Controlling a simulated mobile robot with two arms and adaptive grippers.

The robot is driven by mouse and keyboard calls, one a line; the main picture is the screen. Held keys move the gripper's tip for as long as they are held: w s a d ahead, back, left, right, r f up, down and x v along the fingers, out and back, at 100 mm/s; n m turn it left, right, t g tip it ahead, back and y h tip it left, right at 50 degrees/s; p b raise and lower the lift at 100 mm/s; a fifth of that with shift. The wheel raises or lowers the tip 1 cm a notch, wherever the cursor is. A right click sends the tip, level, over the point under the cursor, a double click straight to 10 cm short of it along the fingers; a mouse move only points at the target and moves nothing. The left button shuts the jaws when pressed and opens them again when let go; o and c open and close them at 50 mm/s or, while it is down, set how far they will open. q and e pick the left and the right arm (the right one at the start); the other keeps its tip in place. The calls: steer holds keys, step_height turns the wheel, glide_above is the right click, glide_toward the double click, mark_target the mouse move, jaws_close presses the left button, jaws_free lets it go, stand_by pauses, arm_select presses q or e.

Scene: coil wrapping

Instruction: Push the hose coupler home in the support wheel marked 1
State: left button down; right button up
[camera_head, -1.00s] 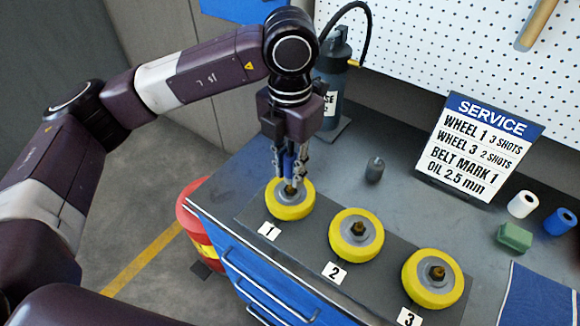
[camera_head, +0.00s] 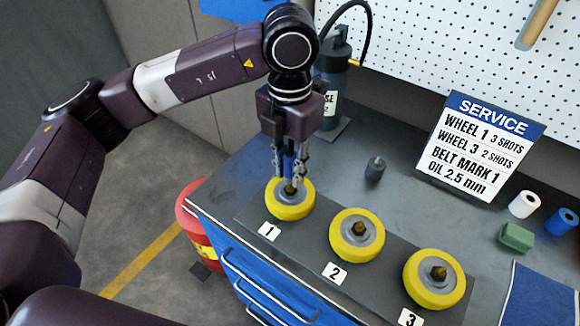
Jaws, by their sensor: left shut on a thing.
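The support wheel marked 1 (camera_head: 292,205) is a yellow ring with a grey hub, lying on a dark strip beside its label (camera_head: 269,231). My left gripper (camera_head: 289,178) points straight down over its hub. It is shut on the blue hose coupler (camera_head: 288,160), which stands upright between the fingers. The coupler's lower end is at the brass fitting (camera_head: 290,188) in the hub. The fingers partly hide this spot, so I cannot tell how deep it sits. My right gripper is not in view.
Wheels 2 (camera_head: 357,235) and 3 (camera_head: 434,278) lie to the right on the same strip. A grease bottle (camera_head: 333,85) with a black hose stands behind my gripper. A small dark cylinder (camera_head: 375,168), a service sign (camera_head: 475,150) and a green block (camera_head: 516,237) are on the bench.

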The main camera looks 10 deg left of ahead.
mark_target(290, 156)
arm_select(q)
steer(key=shift+b, duration=0.6)
stand_by(0.7)
steer(key=shift+f+b, duration=1.25)
steer(key=shift+f, duration=0.15)
steer(key=c, duration=1.7)
jaws_free()
steer(key=shift+o, duration=0.2)
step_height(290, 156, up, 12)
steer(key=shift+r, duration=0.1)
steer(key=shift+s, duration=0.1)
